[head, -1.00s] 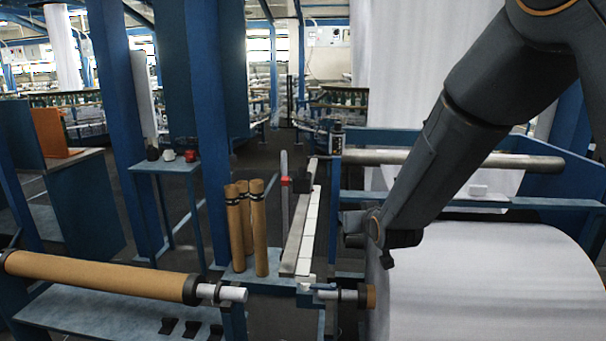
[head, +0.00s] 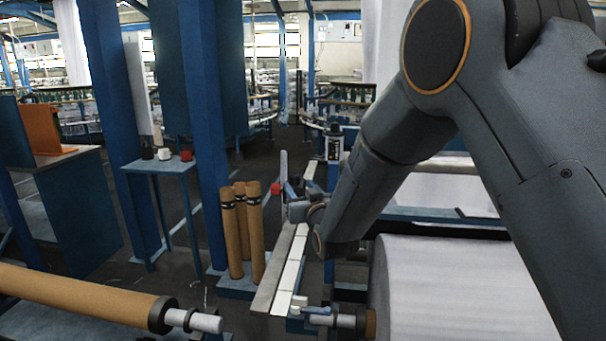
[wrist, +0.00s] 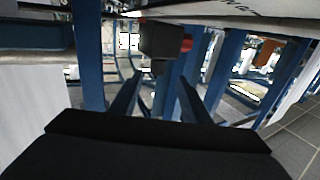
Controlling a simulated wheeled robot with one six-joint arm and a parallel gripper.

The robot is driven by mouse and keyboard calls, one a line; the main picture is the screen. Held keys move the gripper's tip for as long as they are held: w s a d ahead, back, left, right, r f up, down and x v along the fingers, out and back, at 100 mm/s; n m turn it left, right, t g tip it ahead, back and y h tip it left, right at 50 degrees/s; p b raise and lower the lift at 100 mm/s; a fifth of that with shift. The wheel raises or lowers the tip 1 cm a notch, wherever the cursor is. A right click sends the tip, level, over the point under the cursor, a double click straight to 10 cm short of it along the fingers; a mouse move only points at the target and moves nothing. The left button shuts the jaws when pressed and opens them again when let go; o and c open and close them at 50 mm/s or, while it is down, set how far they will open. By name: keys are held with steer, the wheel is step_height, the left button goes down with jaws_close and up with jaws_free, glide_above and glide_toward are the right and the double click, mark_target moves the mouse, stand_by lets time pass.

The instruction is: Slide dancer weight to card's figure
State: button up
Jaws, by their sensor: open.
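The dancer weight, a dark block (wrist: 160,42) with a red part (wrist: 187,42), shows in the wrist view just beyond my gripper (wrist: 158,92). My gripper's two fingers are apart, with nothing between them. In the head view only the red part (head: 276,188) shows clearly, left of my gripper (head: 289,191); my gripper and wrist hide most of the block. Below runs a long grey bar (head: 272,272) with a row of white plates (head: 289,272) along it. I cannot make out the card or any figure.
A large white roll (head: 450,275) stands at the right, under my arm. Several brown tubes (head: 241,230) stand upright left of the bar. A brown roll (head: 80,295) lies at front left. A small blue table (head: 160,167) holds three small items.

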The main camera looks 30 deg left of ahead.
mark_target(296, 179)
steer(key=p+x, duration=0.1)
steer(key=x, duration=0.7)
steer(key=shift+w+d+p, duration=0.15)
steer(key=shift+w+p, duration=0.1)
steer(key=shift+p, duration=0.15)
jaws_close()
stand_by(1.1)
